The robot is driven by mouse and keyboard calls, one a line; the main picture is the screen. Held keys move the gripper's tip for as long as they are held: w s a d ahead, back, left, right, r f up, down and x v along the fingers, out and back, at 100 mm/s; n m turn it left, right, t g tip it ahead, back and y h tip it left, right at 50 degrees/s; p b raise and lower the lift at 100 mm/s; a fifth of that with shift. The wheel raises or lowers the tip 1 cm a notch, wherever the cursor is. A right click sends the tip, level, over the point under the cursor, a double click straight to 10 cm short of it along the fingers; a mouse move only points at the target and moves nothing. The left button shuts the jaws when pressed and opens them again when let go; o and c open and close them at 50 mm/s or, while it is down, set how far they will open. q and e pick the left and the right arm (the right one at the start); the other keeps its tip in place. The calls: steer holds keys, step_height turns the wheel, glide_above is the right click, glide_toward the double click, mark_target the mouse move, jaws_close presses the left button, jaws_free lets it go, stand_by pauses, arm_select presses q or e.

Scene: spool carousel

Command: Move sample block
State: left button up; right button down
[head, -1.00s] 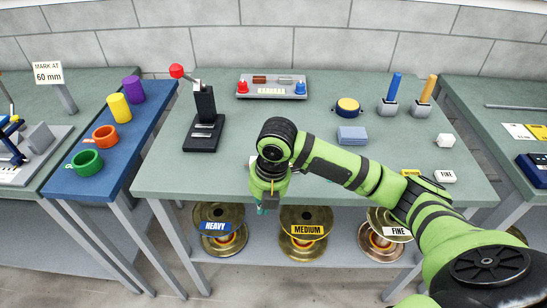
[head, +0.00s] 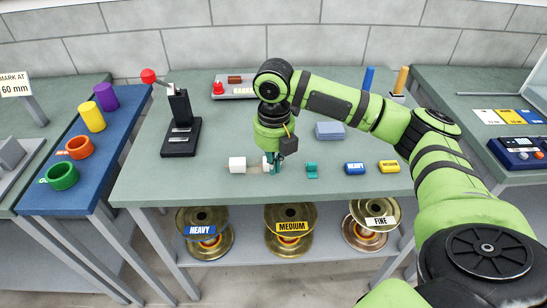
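My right gripper (head: 274,168) points down just above the near middle of the green table, its teal fingertips low over the surface. A white block (head: 237,164) sits to its left, with a pale flat strip (head: 253,167) between them. Another small white piece shows right at the fingers; I cannot tell whether it is gripped. A small teal piece (head: 312,171) lies to the right of the gripper. Which of these is the sample block is not marked. A blue-grey block (head: 329,130) lies farther back. My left gripper is not in view.
A blue HEAVY label block (head: 354,168) and a yellow MEDIUM one (head: 389,166) lie to the right. A black stand with a red knob (head: 180,125) is at left. Labelled spools (head: 290,230) sit on the shelf below. My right arm hides part of the table's right side.

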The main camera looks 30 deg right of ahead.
mark_target(273, 178)
step_height(273, 178, down, 6)
steer(key=shift+p, duration=0.4)
steer(key=shift+w+d+f+p, duration=0.15)
steer(key=shift+w+d+p, duration=0.15)
steer(key=shift+w, duration=0.35)
steer(key=shift+w+d+f+p, duration=0.2)
steer(key=shift+w+d, duration=0.2)
steer(key=shift+w, duration=0.2)
steer(key=shift+w+d, duration=0.35)
steer(key=shift+w, duration=0.2)
